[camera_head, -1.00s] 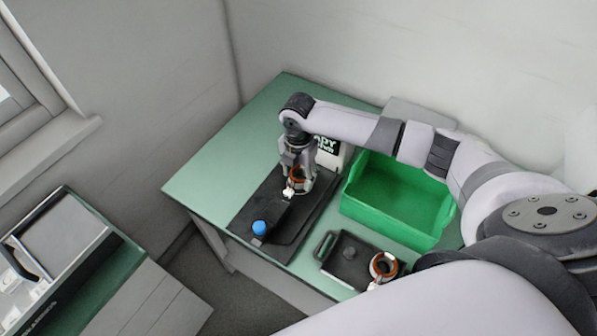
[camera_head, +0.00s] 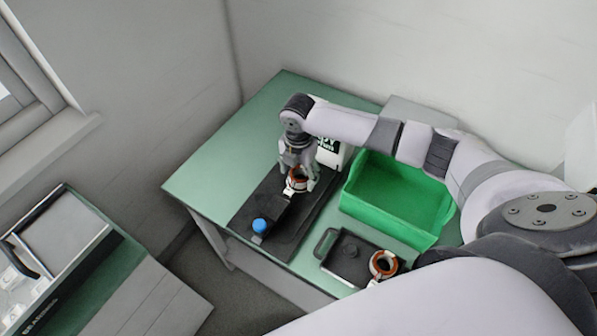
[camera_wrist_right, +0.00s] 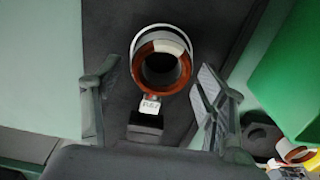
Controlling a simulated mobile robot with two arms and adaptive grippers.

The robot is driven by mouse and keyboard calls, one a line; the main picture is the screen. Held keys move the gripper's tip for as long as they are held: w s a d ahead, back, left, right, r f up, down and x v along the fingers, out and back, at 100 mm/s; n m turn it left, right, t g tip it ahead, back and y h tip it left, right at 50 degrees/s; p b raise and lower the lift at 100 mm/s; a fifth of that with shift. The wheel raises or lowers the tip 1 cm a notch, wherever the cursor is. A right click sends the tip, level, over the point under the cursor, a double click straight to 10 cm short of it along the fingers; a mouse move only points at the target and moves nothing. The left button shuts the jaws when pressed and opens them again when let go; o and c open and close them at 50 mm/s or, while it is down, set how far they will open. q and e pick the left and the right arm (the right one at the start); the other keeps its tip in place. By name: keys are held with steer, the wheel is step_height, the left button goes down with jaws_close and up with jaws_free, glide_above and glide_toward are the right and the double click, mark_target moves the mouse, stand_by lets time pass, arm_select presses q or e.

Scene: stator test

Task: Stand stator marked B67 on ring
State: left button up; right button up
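A stator (camera_head: 297,180) with a copper-coloured winding and white rim stands on the black test plate (camera_head: 300,222). It also shows in the right wrist view (camera_wrist_right: 142,77), open end towards the camera, with a small white tag (camera_wrist_right: 151,104) whose mark looks like B67 but is blurred. My right gripper (camera_head: 299,172) is just above and around it. In the right wrist view its two fingers (camera_wrist_right: 158,100) are spread, with gaps to the stator on both sides. The ring under the stator is hidden. My left gripper is out of view.
A blue button (camera_head: 259,227) is at the plate's front end. A white device with a dark display (camera_head: 328,146) stands behind. A green crate (camera_head: 400,232) is to the right. A second stator (camera_head: 383,264) sits at a black tray (camera_head: 345,258) in front of the crate.

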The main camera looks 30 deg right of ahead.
steer(key=shift+o, duration=0.5)
step_height(320, 180, up, 12)
stand_by(0.3)
stand_by(0.8)
